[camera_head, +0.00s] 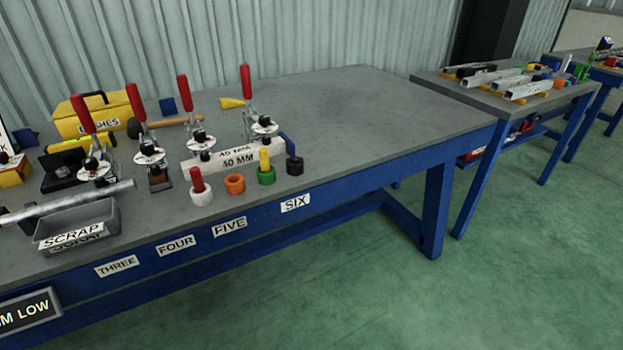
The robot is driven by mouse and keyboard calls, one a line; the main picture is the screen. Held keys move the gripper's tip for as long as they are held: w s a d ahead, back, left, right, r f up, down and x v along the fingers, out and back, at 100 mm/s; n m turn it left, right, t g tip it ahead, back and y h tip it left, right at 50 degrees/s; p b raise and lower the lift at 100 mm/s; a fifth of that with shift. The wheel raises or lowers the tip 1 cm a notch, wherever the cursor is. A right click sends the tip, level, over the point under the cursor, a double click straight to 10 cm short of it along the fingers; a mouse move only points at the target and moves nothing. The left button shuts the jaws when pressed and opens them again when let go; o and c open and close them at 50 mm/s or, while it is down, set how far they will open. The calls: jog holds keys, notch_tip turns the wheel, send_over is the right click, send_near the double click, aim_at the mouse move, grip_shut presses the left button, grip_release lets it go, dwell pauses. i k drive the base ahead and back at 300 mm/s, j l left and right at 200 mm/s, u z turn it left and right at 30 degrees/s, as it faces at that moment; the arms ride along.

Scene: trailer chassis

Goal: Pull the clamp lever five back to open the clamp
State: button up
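A row of clamps with upright red-handled levers stands on the grey workbench (340,110). Matching the labels on the bench's front edge, the third visible lever from the left is clamp lever five (185,93), above the FIVE label (230,226). It stands nearly upright, leaning slightly left. Its clamp (200,137) has a round white tag and a black tip, close to the pale bar marked 40 MM (238,160). Whether the tip presses the bar is too small to tell. My gripper is not in this view.
Neighbouring levers four (136,102) and six (246,82) stand upright on either side. A red-topped white cup (201,192), orange ring (235,184), green cup (266,176) and black ring (295,166) stand in front. A SCRAP bin (78,228) is left. The bench's right half is clear.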

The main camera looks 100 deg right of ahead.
aim_at(182, 80)
jog(key=k+j+z, duration=0.1)
jog(key=z, duration=0.35)
jog(key=k+j+z, duration=0.1)
jog(key=z, duration=0.3)
jog(key=k+z, duration=0.15)
jog(key=z, duration=0.3)
